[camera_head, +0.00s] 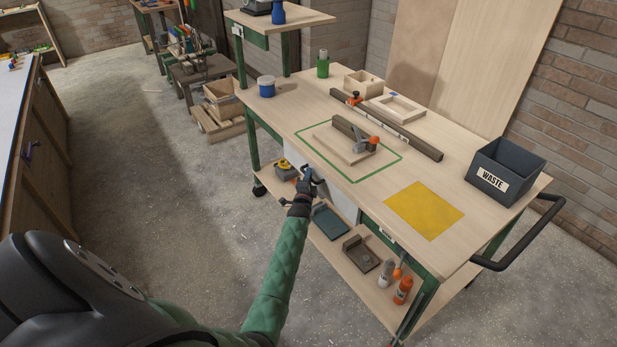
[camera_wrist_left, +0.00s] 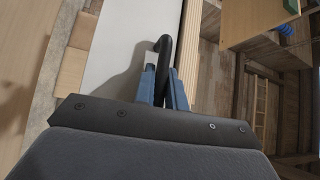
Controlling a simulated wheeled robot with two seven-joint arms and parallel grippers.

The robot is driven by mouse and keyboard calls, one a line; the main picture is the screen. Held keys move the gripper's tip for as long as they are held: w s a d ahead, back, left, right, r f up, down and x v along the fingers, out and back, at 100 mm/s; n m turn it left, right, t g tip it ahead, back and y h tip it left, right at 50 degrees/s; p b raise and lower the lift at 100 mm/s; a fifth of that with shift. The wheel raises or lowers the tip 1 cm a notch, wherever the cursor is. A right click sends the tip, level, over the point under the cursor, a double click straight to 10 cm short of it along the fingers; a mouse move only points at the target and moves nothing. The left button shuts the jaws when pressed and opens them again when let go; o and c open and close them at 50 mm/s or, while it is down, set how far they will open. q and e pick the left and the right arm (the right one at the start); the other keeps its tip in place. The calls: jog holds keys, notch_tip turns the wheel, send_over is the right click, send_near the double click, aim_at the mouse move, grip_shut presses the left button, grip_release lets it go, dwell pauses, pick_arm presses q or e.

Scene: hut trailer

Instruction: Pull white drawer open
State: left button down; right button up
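The white drawer (camera_head: 339,193) is under the front edge of the workbench top; its pale front also shows in the left wrist view (camera_wrist_left: 125,45). A black bar handle (camera_wrist_left: 165,45) stands out from that front. My left gripper (camera_head: 309,178) is at the drawer front, under the bench edge. In the left wrist view its two blue fingers (camera_wrist_left: 163,88) lie on either side of the handle, close against it with no clear gap. The arm hides part of the drawer in the head view. My right gripper is not in view.
The workbench top (camera_head: 300,108) overhangs the drawer. A lower shelf (camera_head: 340,255) holds a dark green tray (camera_head: 330,222), a brown tray (camera_head: 361,253) and bottles. A grey waste bin (camera_head: 505,170) stands at the bench's right end. The floor (camera_head: 165,190) left of the bench is clear.

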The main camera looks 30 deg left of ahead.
pick_arm(q)
jog(key=shift+s, duration=0.1)
